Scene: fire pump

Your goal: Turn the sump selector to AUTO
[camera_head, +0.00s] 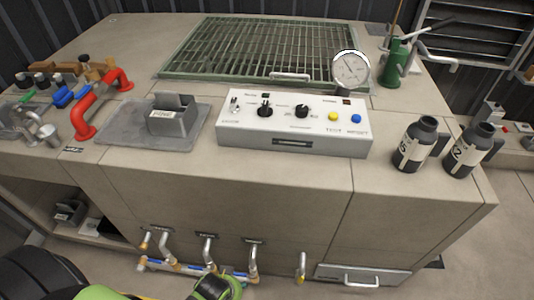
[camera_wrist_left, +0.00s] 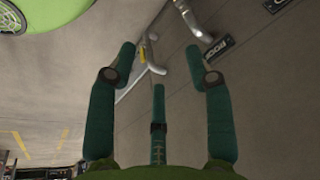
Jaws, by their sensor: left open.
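The white control box (camera_head: 295,122) sits on the bench top. It carries two black rotary knobs, a left one (camera_head: 265,109) and a right one (camera_head: 302,111). The small print is too blurred to tell which is the sump selector or where each points. My left gripper is low in front of the bench, far below the box. In the left wrist view my left gripper (camera_wrist_left: 160,65) has its dark green fingers spread apart with nothing between them. Only part of my left arm shows at the bottom of the head view. My right gripper is not in view.
Beside the knobs are a yellow button (camera_head: 333,116) and a blue button (camera_head: 356,118). A round gauge (camera_head: 351,68) stands behind. Two dark jugs (camera_head: 415,145) (camera_head: 470,150) stand right, a grey block (camera_head: 172,118) left. Pipes with valves (camera_head: 207,250) line the bench front.

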